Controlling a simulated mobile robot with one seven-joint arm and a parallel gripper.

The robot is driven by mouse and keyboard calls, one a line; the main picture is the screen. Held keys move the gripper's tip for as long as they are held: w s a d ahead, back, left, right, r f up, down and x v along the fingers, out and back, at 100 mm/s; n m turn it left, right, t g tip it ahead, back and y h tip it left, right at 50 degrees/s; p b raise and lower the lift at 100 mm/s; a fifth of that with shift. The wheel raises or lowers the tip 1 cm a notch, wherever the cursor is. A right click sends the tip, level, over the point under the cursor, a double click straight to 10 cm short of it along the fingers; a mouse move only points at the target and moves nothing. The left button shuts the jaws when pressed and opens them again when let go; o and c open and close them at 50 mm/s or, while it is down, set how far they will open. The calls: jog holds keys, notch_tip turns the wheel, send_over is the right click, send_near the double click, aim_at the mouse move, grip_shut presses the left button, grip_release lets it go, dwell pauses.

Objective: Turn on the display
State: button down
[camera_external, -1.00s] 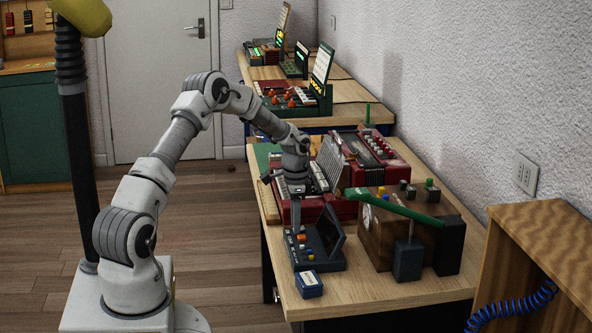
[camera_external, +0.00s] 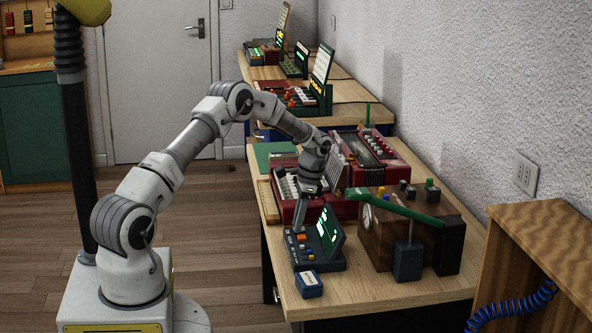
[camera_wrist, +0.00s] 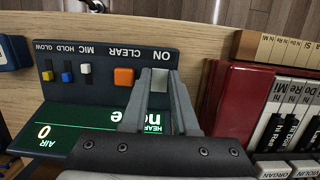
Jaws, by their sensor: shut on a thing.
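The display is a dark blue console (camera_external: 316,251) with a raised screen (camera_external: 330,229) on the near table. The screen glows green, and its lit text shows upside down in the wrist view (camera_wrist: 80,125). My gripper (camera_external: 299,229) reaches down onto the left part of the console. In the wrist view my gripper (camera_wrist: 160,82) has its two fingers on either side of a pale grey switch (camera_wrist: 160,79) beside the "ON" label, shut on it. An orange "CLEAR" button (camera_wrist: 124,76) and small white, blue and yellow sliders sit beside it.
A small blue box (camera_external: 309,284) stands just in front of the console. A red keyboard instrument (camera_external: 287,207) is close behind it. A wooden box with a green lever (camera_external: 400,208) stands to the right. The table's front right is bare.

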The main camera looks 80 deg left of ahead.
jog(key=shift+w+g, duration=0.25)
jog(key=shift+g, duration=0.75)
jog(key=c, duration=1)
grip_release()
jog(key=shift+o, duration=0.2)
jog(key=p+v, duration=1.1)
jog(key=v, duration=0.6)
jog(key=shift+r+p, duration=0.25)
jog(key=shift+p, duration=0.05)
